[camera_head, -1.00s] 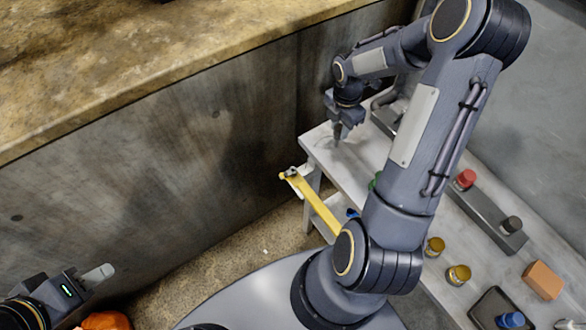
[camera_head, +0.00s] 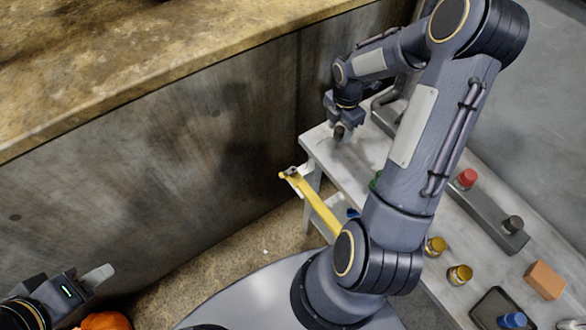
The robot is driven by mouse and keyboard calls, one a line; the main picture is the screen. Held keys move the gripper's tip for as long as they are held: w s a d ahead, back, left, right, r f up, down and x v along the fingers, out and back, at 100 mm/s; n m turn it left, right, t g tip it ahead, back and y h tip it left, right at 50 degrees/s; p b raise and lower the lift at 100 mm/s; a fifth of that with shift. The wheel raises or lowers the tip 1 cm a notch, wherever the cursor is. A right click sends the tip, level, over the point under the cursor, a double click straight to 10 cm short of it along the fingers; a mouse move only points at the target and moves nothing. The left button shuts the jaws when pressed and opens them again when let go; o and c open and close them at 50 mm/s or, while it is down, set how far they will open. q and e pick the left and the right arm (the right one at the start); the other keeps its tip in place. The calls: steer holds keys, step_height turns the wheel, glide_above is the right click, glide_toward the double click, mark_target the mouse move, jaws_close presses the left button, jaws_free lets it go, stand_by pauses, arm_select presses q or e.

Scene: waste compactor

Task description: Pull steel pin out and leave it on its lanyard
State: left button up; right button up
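I cannot clearly make out a steel pin or its lanyard in the head view. My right gripper (camera_head: 340,131) is low over the far left end of the grey bench (camera_head: 325,150), fingers pointing down. It is small and partly dark, so I cannot tell whether it is open or holds anything. My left gripper (camera_head: 98,276) is at the lower left, apart from the bench. Its light fingers show side-on and I cannot tell whether they are open.
A yellow bar (camera_head: 318,208) with a small dark fitting (camera_head: 290,172) juts from the bench's left side. Red (camera_head: 467,178) and dark (camera_head: 512,223) knobs, brass-coloured pieces (camera_head: 459,274), an orange block (camera_head: 544,280) and a tray (camera_head: 490,303) sit on the bench. An orange object (camera_head: 105,321) lies lower left.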

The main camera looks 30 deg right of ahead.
steer(key=shift+o, duration=0.2)
steer(key=shift+r, duration=0.5)
step_height(320, 180, up, 7)
steer(key=shift+f+b, duration=0.1)
steer(key=shift+b, duration=0.4)
steer(key=s+a+r+m+t+y, duration=0.2)
steer(key=s+a+r+m, duration=0.2)
steer(key=s+a+m, duration=0.4)
steer(key=s+a+r+m+t+y, duration=0.1)
steer(key=s+a+r+m+t, duration=0.2)
steer(key=s+a+m, duration=0.6)
steer(key=a+r+m, duration=0.1)
steer(key=a+m, duration=0.1)
steer(key=m, duration=0.1)
steer(key=shift+a+r+m+t+y+b, duration=0.15)
steer(key=shift+r+m+t+y+b, duration=0.15)
steer(key=shift+r+y+b, duration=0.1)
